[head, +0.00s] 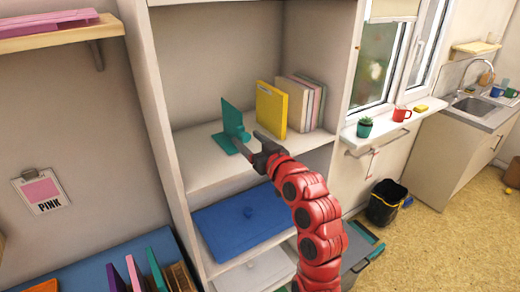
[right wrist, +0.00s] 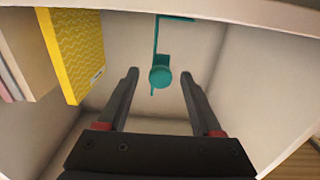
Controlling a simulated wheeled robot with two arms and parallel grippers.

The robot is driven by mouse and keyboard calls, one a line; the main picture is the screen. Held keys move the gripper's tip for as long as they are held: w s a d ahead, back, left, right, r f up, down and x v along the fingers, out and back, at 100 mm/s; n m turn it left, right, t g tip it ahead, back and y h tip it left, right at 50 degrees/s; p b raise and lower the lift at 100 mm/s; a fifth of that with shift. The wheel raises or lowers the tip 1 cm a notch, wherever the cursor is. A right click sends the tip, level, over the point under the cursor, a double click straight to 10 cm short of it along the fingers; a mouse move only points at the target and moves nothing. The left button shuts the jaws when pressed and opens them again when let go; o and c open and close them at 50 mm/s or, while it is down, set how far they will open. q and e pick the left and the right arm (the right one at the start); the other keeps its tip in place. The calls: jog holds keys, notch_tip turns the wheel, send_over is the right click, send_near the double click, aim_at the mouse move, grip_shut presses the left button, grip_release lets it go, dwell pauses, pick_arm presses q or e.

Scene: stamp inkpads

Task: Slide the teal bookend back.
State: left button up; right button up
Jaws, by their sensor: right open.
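The teal bookend (head: 231,117) stands upright on the cabinet's upper shelf, left of a yellow book (head: 270,106) and apart from it. In the right wrist view the bookend (right wrist: 158,50) shows nearly edge-on, with a round teal knob (right wrist: 160,77). My right gripper (head: 247,139) reaches in from the front at the bookend. It is open, and in the wrist view its fingers (right wrist: 158,75) lie on either side of the knob; I see no clear contact. My left gripper is not in view.
Several pale books (head: 302,103) lean beside the yellow book, which also shows in the wrist view (right wrist: 77,45). The cabinet's side wall (head: 150,90) bounds the shelf at the left. A blue box (head: 243,220) lies on the shelf below. Bare shelf (head: 200,170) shows in front.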

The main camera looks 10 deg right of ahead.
jog(key=p+v, duration=1.5)
jog(key=v, duration=0.2)
